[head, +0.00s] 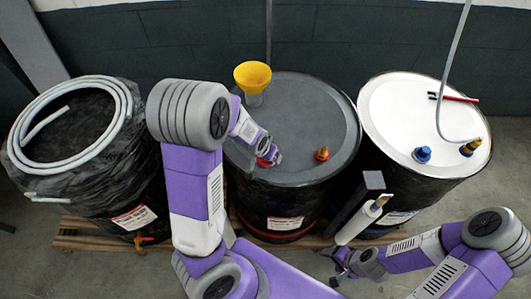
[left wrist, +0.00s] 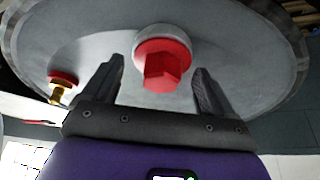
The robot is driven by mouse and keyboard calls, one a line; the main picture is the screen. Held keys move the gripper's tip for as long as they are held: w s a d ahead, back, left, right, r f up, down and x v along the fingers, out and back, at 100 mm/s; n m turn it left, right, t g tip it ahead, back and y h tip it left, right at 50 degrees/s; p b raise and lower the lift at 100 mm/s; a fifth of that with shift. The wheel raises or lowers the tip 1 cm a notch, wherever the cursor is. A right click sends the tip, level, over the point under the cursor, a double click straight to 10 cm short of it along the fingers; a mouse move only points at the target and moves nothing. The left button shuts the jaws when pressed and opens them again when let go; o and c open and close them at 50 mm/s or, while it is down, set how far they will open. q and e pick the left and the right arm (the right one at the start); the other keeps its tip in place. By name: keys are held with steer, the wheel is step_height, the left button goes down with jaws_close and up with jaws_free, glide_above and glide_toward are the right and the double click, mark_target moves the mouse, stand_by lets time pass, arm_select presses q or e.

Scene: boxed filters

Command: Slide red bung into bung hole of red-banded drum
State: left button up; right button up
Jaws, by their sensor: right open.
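The red-banded drum (head: 335,105) stands in the middle, with a dark grey lid and a red band low on its side. The red bung (head: 263,162) is at the lid's front left. In the left wrist view the bung (left wrist: 166,68) has a hexagonal head and sits in a pale round collar on the lid; how deep it sits is unclear. My left gripper (left wrist: 160,85) is open, its fingers on either side of the bung with gaps showing. It also shows over the lid in the head view (head: 272,155). My right gripper (head: 338,268) is open, low in front of the drums.
A brass fitting with a red base (head: 321,154) stands on the same lid, and a yellow funnel (head: 252,75) at its back left. A white-topped drum (head: 395,95) is at right, a wrapped drum with a coiled hose (head: 75,80) at left. A white tube (head: 358,222) rises near my right gripper.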

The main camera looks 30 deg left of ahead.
mark_target(262, 164)
arm_select(q)
steer(key=shift+o, duration=0.6)
steer(key=shift+r, duration=0.25)
steer(key=shift+p+v, duration=1.5)
steer(key=shift+v, duration=2.05)
